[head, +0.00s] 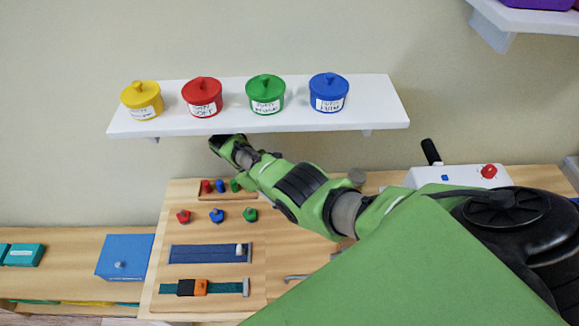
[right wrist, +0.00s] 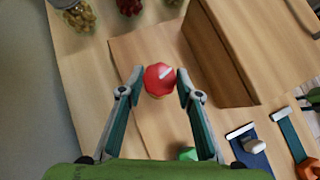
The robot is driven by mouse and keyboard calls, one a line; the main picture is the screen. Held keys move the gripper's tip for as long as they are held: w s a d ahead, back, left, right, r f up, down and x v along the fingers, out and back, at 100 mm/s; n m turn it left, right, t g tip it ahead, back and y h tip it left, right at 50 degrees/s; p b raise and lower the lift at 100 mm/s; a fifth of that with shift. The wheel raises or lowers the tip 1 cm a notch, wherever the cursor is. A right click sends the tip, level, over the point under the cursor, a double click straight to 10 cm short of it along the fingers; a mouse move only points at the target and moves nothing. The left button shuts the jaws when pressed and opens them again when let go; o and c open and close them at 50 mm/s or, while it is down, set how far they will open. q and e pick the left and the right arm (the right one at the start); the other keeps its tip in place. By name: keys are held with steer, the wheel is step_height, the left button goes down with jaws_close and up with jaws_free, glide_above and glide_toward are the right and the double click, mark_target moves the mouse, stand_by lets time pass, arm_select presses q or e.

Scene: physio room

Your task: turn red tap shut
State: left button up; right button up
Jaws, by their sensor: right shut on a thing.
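In the right wrist view, the red tap (right wrist: 158,84) is a round red knob with a white pointer mark on top. My right gripper (right wrist: 160,79) has one fingertip on each side of the knob and is shut on it. In the head view, the end of my right arm (head: 229,149) reaches just below the white shelf; its fingertips and the held knob cannot be made out there. A green knob (right wrist: 188,153) shows between the fingers, nearer the wrist. My left gripper is not in view.
A wooden block (right wrist: 222,55) stands beside the knob. Jars (right wrist: 76,14) stand at the wrist view's upper left. The white shelf (head: 375,100) with several coloured pots hangs above the arm. Small knobs, a blue strip (head: 205,253) and a strap lie on the board.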

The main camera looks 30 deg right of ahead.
steer(key=shift+d+f+m+g+y+b, duration=0.15)
steer(key=shift+m+g+y+b, duration=0.15)
steer(key=shift+m+y+b, duration=0.4)
steer(key=o, duration=1.1)
